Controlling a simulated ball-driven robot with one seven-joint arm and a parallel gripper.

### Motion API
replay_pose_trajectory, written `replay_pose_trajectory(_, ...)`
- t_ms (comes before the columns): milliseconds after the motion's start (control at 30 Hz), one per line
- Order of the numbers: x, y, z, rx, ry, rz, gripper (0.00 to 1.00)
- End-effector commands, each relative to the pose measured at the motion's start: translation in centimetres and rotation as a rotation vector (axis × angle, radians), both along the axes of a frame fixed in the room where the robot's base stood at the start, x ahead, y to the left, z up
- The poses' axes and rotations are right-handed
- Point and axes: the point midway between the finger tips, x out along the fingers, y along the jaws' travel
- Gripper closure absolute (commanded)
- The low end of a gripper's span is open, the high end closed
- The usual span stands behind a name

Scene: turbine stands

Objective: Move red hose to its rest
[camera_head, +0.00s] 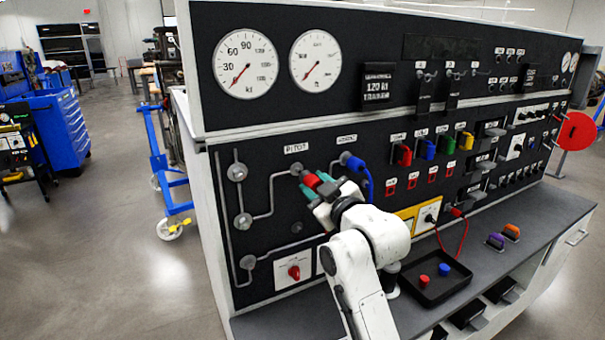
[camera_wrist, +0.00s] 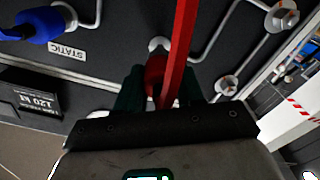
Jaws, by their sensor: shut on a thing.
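My gripper (camera_head: 321,190) is at the upper left of the black panel, just below the PITOT label. Its teal fingers (camera_wrist: 158,92) are shut on the red connector of the red hose (camera_wrist: 181,45). The red connector also shows in the head view (camera_head: 312,181). The grey PITOT port (camera_head: 296,169) is right at the connector's tip. I cannot tell whether the connector is seated in it or just off it. The red hose crosses the wrist view upward as a straight band. I cannot pick out the hose's rest for certain.
A blue hose (camera_head: 366,181) hangs from the STATIC port, right of my gripper; its blue connector (camera_wrist: 40,24) shows in the wrist view. Grey pipes and valve knobs (camera_head: 243,220) lie to the left. A black tray (camera_head: 436,281) with red and blue caps sits on the bench.

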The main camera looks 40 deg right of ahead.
Motion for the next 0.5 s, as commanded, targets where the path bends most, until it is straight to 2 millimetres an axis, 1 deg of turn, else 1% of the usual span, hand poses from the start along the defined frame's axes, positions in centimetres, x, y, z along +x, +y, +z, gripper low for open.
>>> replay_pose_trajectory(100, -0.3, 0.1, 0.0, 0.0, 0.0, 0.0, 1.0)
replay_pose_trajectory(367, -0.3, 0.1, -0.2, 0.0, 0.0, 0.001, 1.0)
replay_pose_trajectory(467, -0.1, 0.1, -1.7, 0.0, 0.005, 0.005, 1.0)
replay_pose_trajectory(500, -0.1, 0.1, -2.7, 0.0, 0.007, 0.008, 1.0)
